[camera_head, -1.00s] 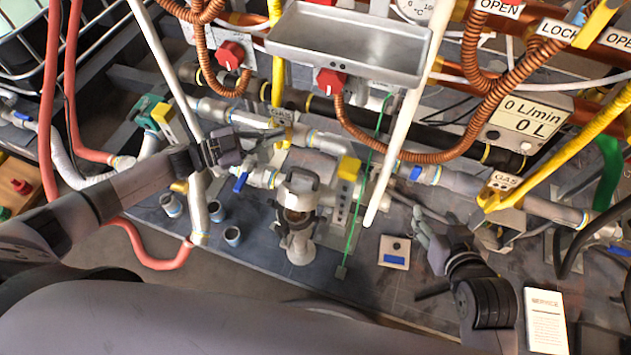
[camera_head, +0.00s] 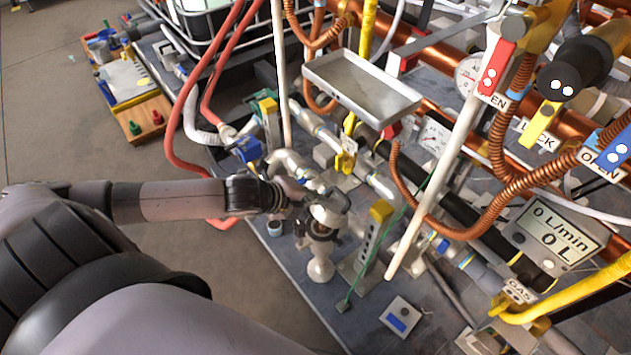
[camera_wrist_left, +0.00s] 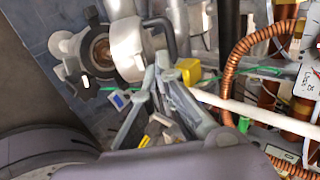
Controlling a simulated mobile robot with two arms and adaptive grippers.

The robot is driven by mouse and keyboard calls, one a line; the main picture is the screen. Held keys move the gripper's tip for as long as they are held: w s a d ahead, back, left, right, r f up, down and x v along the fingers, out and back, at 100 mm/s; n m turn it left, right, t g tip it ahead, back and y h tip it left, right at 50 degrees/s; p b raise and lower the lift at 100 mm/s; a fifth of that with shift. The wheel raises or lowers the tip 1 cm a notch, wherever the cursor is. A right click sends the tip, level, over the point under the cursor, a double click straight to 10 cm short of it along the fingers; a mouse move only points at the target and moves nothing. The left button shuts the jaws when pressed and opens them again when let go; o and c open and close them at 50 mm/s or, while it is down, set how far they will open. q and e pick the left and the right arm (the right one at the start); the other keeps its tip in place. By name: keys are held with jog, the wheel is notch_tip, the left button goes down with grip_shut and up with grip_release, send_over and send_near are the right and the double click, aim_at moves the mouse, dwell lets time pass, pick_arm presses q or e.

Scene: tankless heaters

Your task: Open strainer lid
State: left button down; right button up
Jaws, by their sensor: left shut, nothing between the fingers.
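The strainer (camera_head: 320,266) is a pale fitting standing upright on the dark bench, near the middle of the head view. Its round lid (camera_wrist_left: 129,52) shows in the left wrist view, turned up beside the body, with a dark curved handle. The brownish inside of the strainer (camera_wrist_left: 100,50) is partly visible beside the lid. My left gripper (camera_head: 318,188) is at the top of the strainer and partly hides the lid in the head view. In the left wrist view its shut, empty fingers (camera_wrist_left: 162,72) are close to the lid; contact is unclear.
A green strip and a yellow-topped part (camera_head: 381,211) stand just right of the strainer. A long white rod (camera_head: 433,190) and copper hoses (camera_head: 437,211) cross farther right. A metal tray (camera_head: 362,85) hangs behind. Floor is open at the left.

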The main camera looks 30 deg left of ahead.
aim_at(330, 205)
pick_arm(q)
jog(key=b+x, duration=0.1)
jog(key=x, duration=0.5)
jog(key=shift+b, duration=0.35)
jog(key=shift+w+d+f, duration=0.25)
jog(key=shift+w+f, duration=0.2)
jog(key=shift+w, duration=0.05)
pick_arm(e)
jog(key=v, duration=0.2)
jog(key=shift+s+d+r, duration=0.15)
jog(key=shift+s+r, duration=0.1)
jog(key=shift+r, duration=0.05)
pick_arm(q)
jog(key=shift+r, duration=0.1)
pick_arm(e)
jog(key=shift+r, duration=0.2)
pick_arm(q)
jog(key=shift+w+d+r+p, duration=0.1)
jog(key=shift+w+r+p, duration=0.1)
jog(key=shift+p, duration=0.25)
jog(key=shift+f+g, duration=0.15)
jog(key=shift+g, duration=0.15)
pick_arm(e)
jog(key=shift+r, duration=0.45)
pick_arm(q)
jog(key=shift+w, duration=0.1)
